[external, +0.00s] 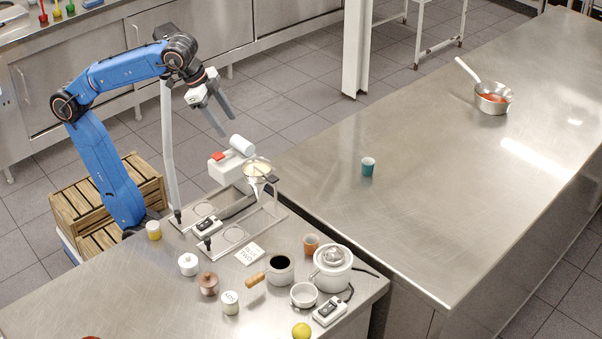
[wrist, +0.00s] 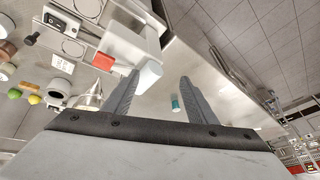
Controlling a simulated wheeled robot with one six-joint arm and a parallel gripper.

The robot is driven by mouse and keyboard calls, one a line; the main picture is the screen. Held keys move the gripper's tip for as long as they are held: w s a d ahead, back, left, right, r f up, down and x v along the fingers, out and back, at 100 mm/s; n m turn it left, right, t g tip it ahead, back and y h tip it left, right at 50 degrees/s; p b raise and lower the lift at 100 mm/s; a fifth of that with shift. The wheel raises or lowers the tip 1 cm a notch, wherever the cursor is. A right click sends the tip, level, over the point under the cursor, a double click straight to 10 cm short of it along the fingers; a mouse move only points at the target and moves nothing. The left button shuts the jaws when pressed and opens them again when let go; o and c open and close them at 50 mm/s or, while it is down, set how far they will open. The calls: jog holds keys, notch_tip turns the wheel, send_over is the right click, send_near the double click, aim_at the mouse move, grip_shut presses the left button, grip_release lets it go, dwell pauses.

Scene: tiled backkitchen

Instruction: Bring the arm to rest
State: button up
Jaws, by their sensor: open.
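My blue arm (external: 122,70) is raised and bent at the left, over the near counter. My gripper (external: 227,123) is open, in the air, with its grey fingers slanting down to the right. In the wrist view, its two fingers (wrist: 160,77) stand well apart and nothing is held between them. A white cylinder (external: 242,145) on a white device with a red top (external: 218,157) lies just below the fingertips in the external view. The cylinder also shows beside the left finger in the wrist view (wrist: 150,72), but the gap in depth is hard to judge.
A metal stand (external: 268,218) with a funnel (external: 257,168) is below. A dark-filled pot (external: 280,268), a white juicer (external: 333,268), small jars and a yellow fruit (external: 301,331) crowd the near counter. The right counter holds a teal cup (external: 368,166) and a saucepan (external: 493,98), otherwise mostly clear.

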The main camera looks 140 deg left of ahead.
jog(key=s+d+f+m+h, duration=0.1)
jog(key=s+d+f+m, duration=0.1)
jog(key=d+f, duration=0.5)
jog(key=s+d+f+m+t+h, duration=0.1)
jog(key=d+f, duration=0.5)
jog(key=f, duration=1.1)
jog(key=s+d+f+m+h, duration=0.1)
jog(key=s+d+f+m, duration=0.2)
jog(key=d+f, duration=0.4)
notch_tip(320, 180, down, 6)
jog(key=shift+s+d+f+t+h, duration=0.1)
jog(key=shift+s+d+t+h, duration=0.2)
jog(key=shift+h, duration=0.1)
